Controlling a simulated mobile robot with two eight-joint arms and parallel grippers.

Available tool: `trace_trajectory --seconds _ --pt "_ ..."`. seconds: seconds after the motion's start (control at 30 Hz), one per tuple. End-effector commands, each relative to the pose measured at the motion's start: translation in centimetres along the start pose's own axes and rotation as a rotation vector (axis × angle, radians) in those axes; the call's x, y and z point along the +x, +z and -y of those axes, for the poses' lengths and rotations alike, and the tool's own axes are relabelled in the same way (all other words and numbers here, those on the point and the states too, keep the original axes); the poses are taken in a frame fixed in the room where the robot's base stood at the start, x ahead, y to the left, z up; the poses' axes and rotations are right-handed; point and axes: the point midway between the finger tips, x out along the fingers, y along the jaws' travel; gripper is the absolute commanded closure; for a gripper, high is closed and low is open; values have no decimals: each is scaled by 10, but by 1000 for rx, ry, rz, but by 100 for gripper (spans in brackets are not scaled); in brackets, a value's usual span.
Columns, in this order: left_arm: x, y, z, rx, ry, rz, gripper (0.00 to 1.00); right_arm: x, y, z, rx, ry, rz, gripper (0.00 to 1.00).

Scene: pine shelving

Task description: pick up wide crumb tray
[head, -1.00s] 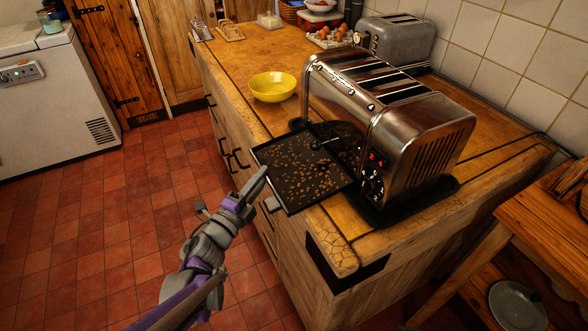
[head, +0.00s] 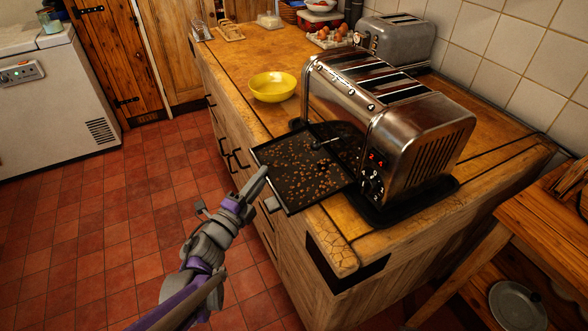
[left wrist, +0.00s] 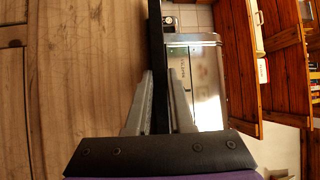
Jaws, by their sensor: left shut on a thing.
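The wide crumb tray (head: 300,190) is a flat, dark, square tray scattered with brown crumbs. It sticks out from under the front of the large chrome toaster (head: 400,120), and its near corner reaches past the counter edge. Its far side is hidden beneath the toaster. My left gripper (head: 259,190) is at the tray's near left edge, shut on it. In the left wrist view the tray shows edge-on as a dark upright strip (left wrist: 155,50) between the two fingers. My right gripper is not in view.
A yellow bowl (head: 272,87) stands on the wooden counter (head: 235,55) behind the tray. A grey toaster (head: 398,38) and eggs (head: 335,34) are at the back. A wooden shelf unit (head: 520,250) stands at the right. The tiled floor (head: 90,220) at the left is clear.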

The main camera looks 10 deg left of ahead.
Motion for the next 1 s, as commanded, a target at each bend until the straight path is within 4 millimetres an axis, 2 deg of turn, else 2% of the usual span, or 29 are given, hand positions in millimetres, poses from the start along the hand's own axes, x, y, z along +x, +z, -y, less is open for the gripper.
trace_trajectory --seconds 0.27,0.4,0.47,0.67,1.0 --pt "0 0 1 0 0 0 100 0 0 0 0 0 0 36" --pt "1 -1 8 0 -2 -1 100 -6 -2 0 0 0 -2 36" --pt "-6 0 8 1 -2 0 100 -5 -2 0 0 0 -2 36" --pt "-40 0 12 1 -2 2 100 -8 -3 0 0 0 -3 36" --pt "-123 0 20 2 -2 5 100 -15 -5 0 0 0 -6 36"
